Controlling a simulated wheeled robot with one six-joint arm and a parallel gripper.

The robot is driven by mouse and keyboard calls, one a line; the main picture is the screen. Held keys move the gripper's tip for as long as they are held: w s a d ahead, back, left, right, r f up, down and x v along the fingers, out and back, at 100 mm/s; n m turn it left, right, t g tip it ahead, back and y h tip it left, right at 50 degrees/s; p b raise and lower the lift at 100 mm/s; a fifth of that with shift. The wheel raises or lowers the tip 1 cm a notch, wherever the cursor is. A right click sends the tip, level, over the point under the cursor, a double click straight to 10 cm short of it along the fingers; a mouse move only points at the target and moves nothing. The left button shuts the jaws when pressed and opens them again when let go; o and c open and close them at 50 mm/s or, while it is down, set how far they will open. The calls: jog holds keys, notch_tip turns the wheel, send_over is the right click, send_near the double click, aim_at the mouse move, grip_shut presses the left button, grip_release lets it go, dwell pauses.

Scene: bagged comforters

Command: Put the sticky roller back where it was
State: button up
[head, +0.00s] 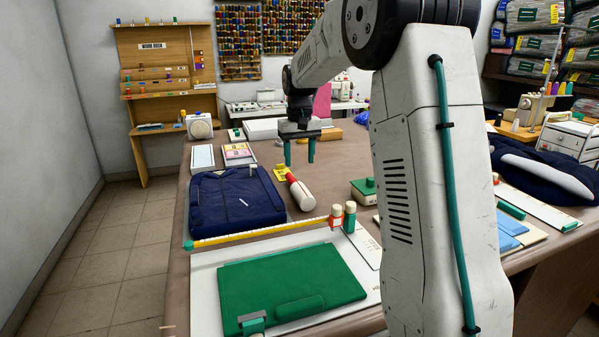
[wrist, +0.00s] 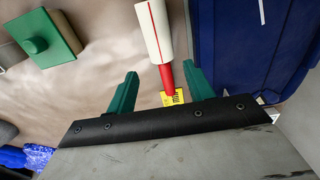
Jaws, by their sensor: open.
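The sticky roller (head: 301,192) has a white cylinder and a red handle. It lies on the brown table just right of the folded navy garment (head: 236,196). In the wrist view the roller (wrist: 155,30) points its red handle toward my gripper. My gripper (head: 299,163) is open and empty above the table, with teal fingers pointing down. In the wrist view the handle end shows between the fingertips (wrist: 162,84); I cannot tell the height between them. A yellow card (head: 281,173) with black marks lies by the handle end.
A green-topped box (head: 364,190) stands right of the roller. A yellow ruler (head: 262,232), red and green bottles (head: 349,217) and a green folded piece (head: 290,284) on a white board are nearer. White boxes (head: 203,157) stand behind. Bare table (head: 345,158) shows behind the roller.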

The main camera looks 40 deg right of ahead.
jog(key=s+a+r+n, duration=0.1)
jog(key=s+a+r, duration=0.3)
jog(key=s+a, duration=0.3)
jog(key=s+a+r, duration=0.3)
jog(key=s+a, duration=0.3)
jog(key=s, duration=0.4)
jog(key=s+a+f, duration=0.2)
jog(key=s, duration=0.4)
jog(key=s+a+f+n, duration=0.1)
jog(key=s+a+f, duration=0.1)
jog(key=s, duration=0.5)
jog(key=s+a+f+n+t, duration=0.1)
jog(key=s+a+f, duration=0.1)
jog(key=s, duration=0.5)
jog(key=shift+s+a+f, duration=0.25)
jog(key=shift+a, duration=0.15)
